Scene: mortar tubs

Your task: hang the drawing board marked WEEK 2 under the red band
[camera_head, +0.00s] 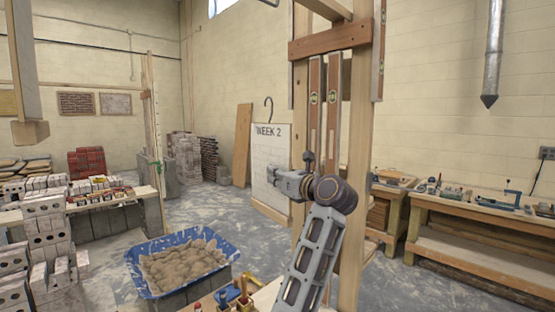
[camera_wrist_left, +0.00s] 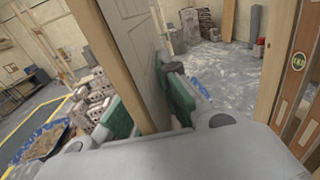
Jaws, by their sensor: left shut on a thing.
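The drawing board marked WEEK 2 (camera_head: 268,155) is white with a wooden bottom edge and a dark hook on top. It hangs upright in the air, left of a wooden frame. My left gripper (camera_head: 284,182) is shut on its right edge. In the left wrist view the board (camera_wrist_left: 142,50) runs between the green-padded fingers of my left gripper (camera_wrist_left: 152,108). A reddish-brown crosspiece (camera_head: 320,42) spans the frame above; I cannot tell whether it is the red band. My right gripper is not in view.
Two spirit levels (camera_head: 314,100) hang on the wooden frame (camera_head: 353,150), close right of the board. A blue tub of mortar (camera_head: 150,284) stands in front, with brick stacks (camera_head: 45,235) to the left. A workbench (camera_head: 470,215) is at right. Floor behind the tub is clear.

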